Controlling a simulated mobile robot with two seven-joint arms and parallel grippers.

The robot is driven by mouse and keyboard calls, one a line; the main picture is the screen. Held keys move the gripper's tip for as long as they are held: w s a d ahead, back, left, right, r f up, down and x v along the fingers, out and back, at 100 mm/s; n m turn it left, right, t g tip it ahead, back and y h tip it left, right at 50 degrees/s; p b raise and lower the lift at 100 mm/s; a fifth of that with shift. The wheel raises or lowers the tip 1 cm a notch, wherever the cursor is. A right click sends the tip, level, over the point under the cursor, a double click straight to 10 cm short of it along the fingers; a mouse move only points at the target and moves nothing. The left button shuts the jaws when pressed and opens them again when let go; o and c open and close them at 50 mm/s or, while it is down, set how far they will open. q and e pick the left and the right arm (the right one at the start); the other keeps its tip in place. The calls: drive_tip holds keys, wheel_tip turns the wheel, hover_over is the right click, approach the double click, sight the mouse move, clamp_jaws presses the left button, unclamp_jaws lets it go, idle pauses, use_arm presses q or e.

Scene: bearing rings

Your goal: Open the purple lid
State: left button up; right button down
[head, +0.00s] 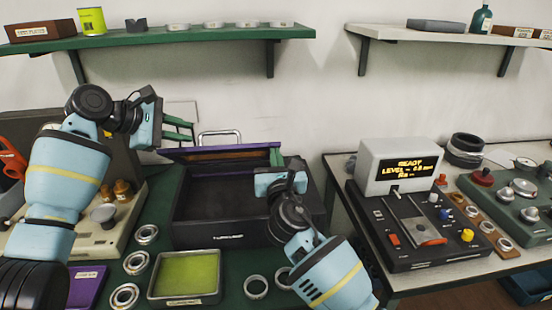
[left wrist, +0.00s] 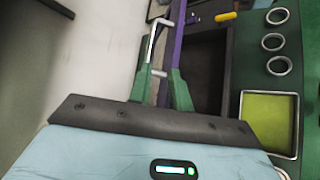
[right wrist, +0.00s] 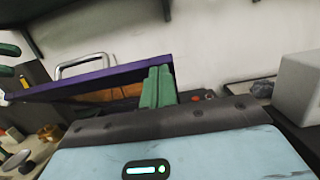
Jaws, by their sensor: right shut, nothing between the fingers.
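The purple lid (head: 222,152) is raised at the back of a black box (head: 225,238), its thin purple edge towards me, and the box's dark interior shows. A silver handle (head: 219,133) stands at the lid's far side. My left gripper (head: 194,134) is open at the lid's left end; in the left wrist view its green fingers (left wrist: 161,75) are apart, near the handle and the purple edge. My right gripper (head: 275,157) is shut and empty at the lid's right end. In the right wrist view its fingers (right wrist: 160,72) stand together beside the lid (right wrist: 100,78). Contact is unclear.
A yellow-green tray (head: 187,297) and several bearing rings (head: 256,287) lie in front of the box. A device with a lit display (head: 400,168) stands on the bench at right. A green shelf (head: 170,40) runs above the box.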

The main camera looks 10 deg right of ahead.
use_arm(q)
drive_tip(key=shift+s+a+r, duration=0.3)
drive_tip(key=shift+a+r, duration=0.15)
